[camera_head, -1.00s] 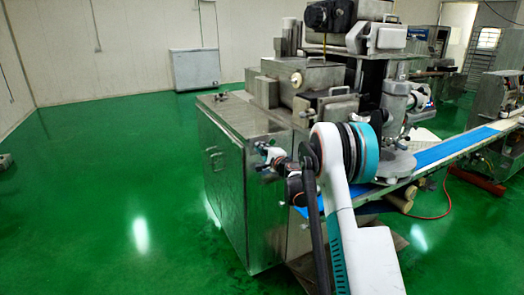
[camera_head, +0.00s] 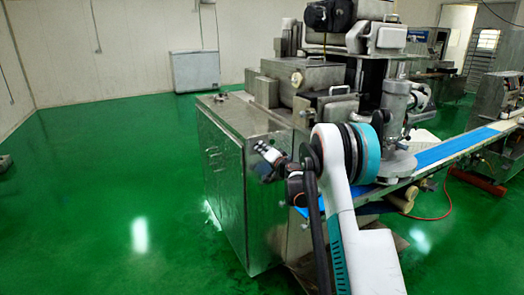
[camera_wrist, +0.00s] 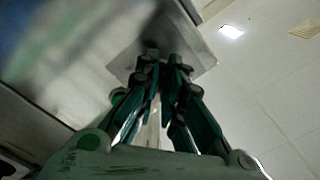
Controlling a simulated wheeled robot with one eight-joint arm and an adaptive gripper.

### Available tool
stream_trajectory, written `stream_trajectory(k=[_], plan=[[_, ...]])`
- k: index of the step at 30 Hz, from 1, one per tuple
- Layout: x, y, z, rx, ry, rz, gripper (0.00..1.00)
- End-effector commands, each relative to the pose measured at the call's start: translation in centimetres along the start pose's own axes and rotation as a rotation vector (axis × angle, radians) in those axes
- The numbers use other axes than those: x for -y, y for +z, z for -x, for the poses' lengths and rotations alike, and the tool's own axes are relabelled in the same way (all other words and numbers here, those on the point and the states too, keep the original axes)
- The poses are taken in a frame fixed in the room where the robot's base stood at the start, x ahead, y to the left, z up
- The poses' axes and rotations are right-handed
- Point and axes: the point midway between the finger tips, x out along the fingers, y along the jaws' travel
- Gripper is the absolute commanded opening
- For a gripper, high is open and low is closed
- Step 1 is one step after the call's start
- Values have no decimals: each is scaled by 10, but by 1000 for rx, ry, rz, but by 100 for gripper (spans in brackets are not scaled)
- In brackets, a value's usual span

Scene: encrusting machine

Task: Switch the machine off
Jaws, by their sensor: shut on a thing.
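The encrusting machine (camera_head: 240,190) is a large steel cabinet with hoppers and a forming head on top. My gripper (camera_head: 263,149) is at the right-hand face of the cabinet, near its upper edge. In the wrist view my gripper (camera_wrist: 163,58) has its green and dark fingers drawn close together in front of a grey metal plate (camera_wrist: 194,42). The fingers are shut on a small part at that plate, which they hide. It appears to be the machine's switch, but its shape and setting cannot be seen.
A conveyor with a blue belt (camera_head: 446,151) runs right from the machine, beside my arm. A white chest (camera_head: 195,70) stands by the back wall.

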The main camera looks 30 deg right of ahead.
Motion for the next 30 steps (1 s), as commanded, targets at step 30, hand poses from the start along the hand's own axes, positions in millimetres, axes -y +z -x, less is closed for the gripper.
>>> stream_trajectory(k=[30], plan=[[-1,0,0,1,0,63,28]])
